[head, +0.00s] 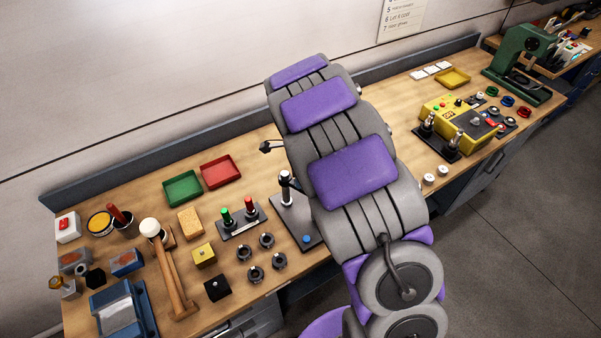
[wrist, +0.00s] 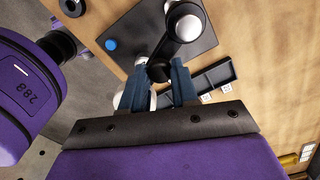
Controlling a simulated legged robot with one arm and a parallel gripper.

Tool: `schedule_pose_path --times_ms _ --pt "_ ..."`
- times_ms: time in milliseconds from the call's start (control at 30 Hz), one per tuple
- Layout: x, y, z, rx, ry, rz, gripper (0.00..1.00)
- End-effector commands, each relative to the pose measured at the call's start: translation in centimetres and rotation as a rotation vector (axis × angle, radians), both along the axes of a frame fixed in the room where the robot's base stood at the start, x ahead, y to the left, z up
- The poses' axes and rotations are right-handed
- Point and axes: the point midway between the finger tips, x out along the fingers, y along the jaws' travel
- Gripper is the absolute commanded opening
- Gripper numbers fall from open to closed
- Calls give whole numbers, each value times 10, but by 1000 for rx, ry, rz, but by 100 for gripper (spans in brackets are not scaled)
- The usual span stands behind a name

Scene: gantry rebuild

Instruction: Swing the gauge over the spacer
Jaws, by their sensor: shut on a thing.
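The gauge (wrist: 188,22) is a silver and dark upright with a short arm ending in a black knob, on a dark base plate (wrist: 207,50). It also shows in the head view (head: 286,181), left of my arm. A small blue round piece (wrist: 111,44) sits on the plate, apart from the gauge's arm; it may be the spacer. It also shows in the head view (head: 306,239). My gripper (wrist: 160,72) has its blue fingers shut on the gauge's black knob. In the head view my arm hides the fingers and part of the plate.
Left of the plate stand a holder (head: 242,229) with green and red handles and several dark rings (head: 267,240). Green (head: 183,188) and red (head: 221,171) trays lie behind. A mallet (head: 172,275) lies further left. A yellow box (head: 455,117) is on the right.

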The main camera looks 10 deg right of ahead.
Motion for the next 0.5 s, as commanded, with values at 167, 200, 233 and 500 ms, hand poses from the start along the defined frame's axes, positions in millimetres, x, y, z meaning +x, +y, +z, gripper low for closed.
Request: schedule_pose_path --times_ms 167,200,233,500 --pt "1 1 1 3 -5 -4 0" --pt "1 1 1 3 -5 -4 0" --pt "1 1 1 3 -5 -4 0" --pt "1 1 1 2 -4 -3 41"
